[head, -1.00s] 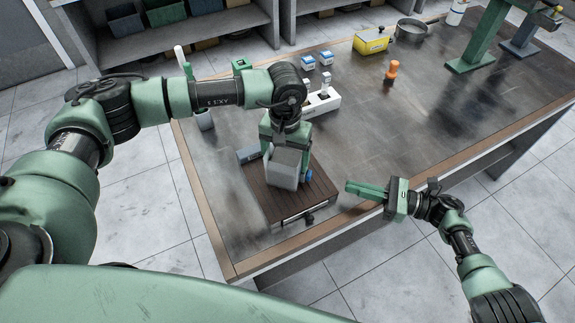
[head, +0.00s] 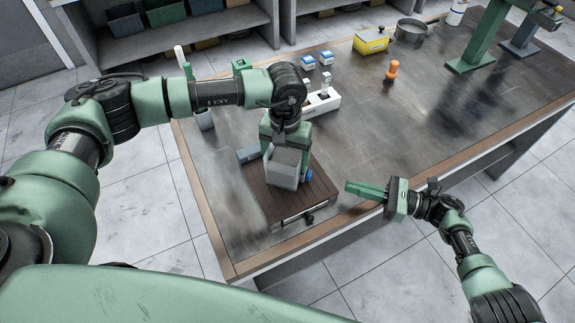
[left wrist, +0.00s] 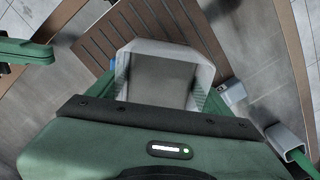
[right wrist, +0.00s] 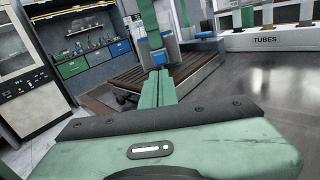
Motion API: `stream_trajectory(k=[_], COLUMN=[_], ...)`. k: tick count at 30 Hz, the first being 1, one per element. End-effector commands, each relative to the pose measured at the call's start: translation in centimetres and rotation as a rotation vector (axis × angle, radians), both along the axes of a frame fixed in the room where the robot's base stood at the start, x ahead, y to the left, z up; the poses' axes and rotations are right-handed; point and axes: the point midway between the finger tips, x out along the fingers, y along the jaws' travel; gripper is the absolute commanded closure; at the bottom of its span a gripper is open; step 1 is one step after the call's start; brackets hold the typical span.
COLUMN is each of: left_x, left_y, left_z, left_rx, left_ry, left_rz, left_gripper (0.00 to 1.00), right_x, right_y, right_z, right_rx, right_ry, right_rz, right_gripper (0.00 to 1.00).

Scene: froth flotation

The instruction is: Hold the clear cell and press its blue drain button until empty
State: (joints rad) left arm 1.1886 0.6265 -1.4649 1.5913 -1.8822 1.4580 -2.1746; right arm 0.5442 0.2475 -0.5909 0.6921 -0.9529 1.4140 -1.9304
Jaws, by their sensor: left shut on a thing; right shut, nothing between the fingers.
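The clear cell (head: 284,167), a grey see-through box, stands upright over the slatted brown board (head: 270,200). My left gripper (head: 283,150) is shut on it from above; its open rim (left wrist: 140,47) shows between the fingers in the left wrist view. A blue button (head: 308,175) shows low on the cell's right side in the head view. My right gripper (head: 352,188) is shut and empty, right of the cell and apart from the button. Its closed fingertips (right wrist: 160,76) point towards the board in the right wrist view. The liquid level cannot be made out.
The board's front has a black knob (head: 309,218). Behind the cell are a white rack (head: 322,103) and small blue-white boxes (head: 326,58). An orange piece (head: 392,70), a yellow box (head: 371,41) and a metal pan (head: 411,30) stand further back. The table's right middle is clear.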

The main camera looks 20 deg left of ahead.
Motion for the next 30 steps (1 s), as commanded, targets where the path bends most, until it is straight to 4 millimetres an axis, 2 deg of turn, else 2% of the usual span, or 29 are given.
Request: stream_trajectory(k=[11,14,17,21,24,27,30], left_x=[0.1,0.1,0.1,0.1,0.1,0.1,0.1], left_y=[0.0,0.0,0.0,0.0,0.0,0.0,0.0], left_z=[0.1,0.1,0.1,0.1,0.1,0.1,0.1], left_rx=[-0.001,-0.001,-0.001,-0.001,-0.001,-0.001,-0.001], left_ry=[-0.003,-0.003,-0.003,-0.003,-0.003,-0.003,-0.002], left_rz=[0.0,0.0,0.0,0.0,0.0,0.0,0.0], left_gripper=[0.93,0.93,0.93,0.93,0.93,0.93,0.93], right_x=[0.4,1.5,3.6,6.8,8.6,9.8,10.4], right_y=[0.0,-0.1,-0.5,-2.0,-3.5,-5.0,-6.3], right_z=[0.3,1.5,3.4,6.7,8.3,9.0,8.7], right_rx=[0.011,0.054,0.137,0.31,0.443,0.571,0.689], right_ry=[0.009,0.043,0.12,0.316,0.5,0.716,0.961], right_rz=[-0.019,-0.085,-0.198,-0.381,-0.489,-0.574,-0.635], right_gripper=[1.0,1.0,1.0,1.0,1.0,1.0,1.0])
